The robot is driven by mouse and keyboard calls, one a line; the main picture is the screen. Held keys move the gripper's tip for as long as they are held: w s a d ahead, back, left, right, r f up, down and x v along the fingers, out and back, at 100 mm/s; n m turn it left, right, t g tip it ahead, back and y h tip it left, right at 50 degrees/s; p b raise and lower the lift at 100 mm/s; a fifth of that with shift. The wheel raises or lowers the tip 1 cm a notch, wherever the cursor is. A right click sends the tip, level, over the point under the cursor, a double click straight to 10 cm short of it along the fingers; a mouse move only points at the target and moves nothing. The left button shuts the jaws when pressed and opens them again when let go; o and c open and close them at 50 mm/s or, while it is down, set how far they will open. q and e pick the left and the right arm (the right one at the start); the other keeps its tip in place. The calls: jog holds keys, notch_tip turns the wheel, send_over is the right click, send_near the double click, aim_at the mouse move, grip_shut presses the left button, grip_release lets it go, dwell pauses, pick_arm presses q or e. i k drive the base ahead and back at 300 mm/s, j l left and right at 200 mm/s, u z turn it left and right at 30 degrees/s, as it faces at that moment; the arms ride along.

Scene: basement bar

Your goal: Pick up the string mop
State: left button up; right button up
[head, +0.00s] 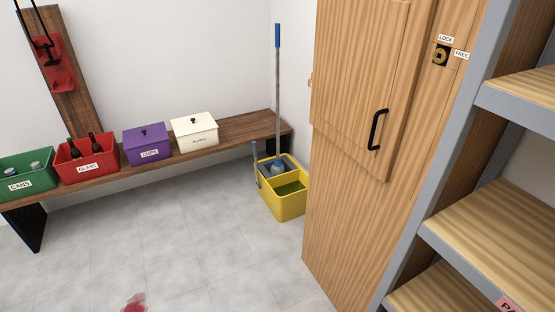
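The string mop (277,90) stands upright in the yellow mop bucket (285,208) in the corner, between the bench's right end and the wooden door. Its long grey handle has a blue grip at the top and a blue fitting low in the bucket. The mop's strings are hidden inside the bucket. The bucket holds greenish liquid and has a grey lever on its left side. Neither of my grippers is in the head view.
A wooden bench (235,134) along the wall bears a green cans crate (25,176), a red glass crate (87,167) with bottles, a purple box (147,147) and a white box (195,133). Shelves (490,222) stand right. The tiled floor is clear except a red stain (135,303).

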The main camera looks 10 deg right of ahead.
aim_at(278, 168)
jog(key=i+j, duration=0.1)
jog(key=i, duration=0.45)
jog(key=i+j, duration=0.15)
jog(key=i, duration=0.35)
jog(key=i+j, duration=0.1)
jog(key=i, duration=0.45)
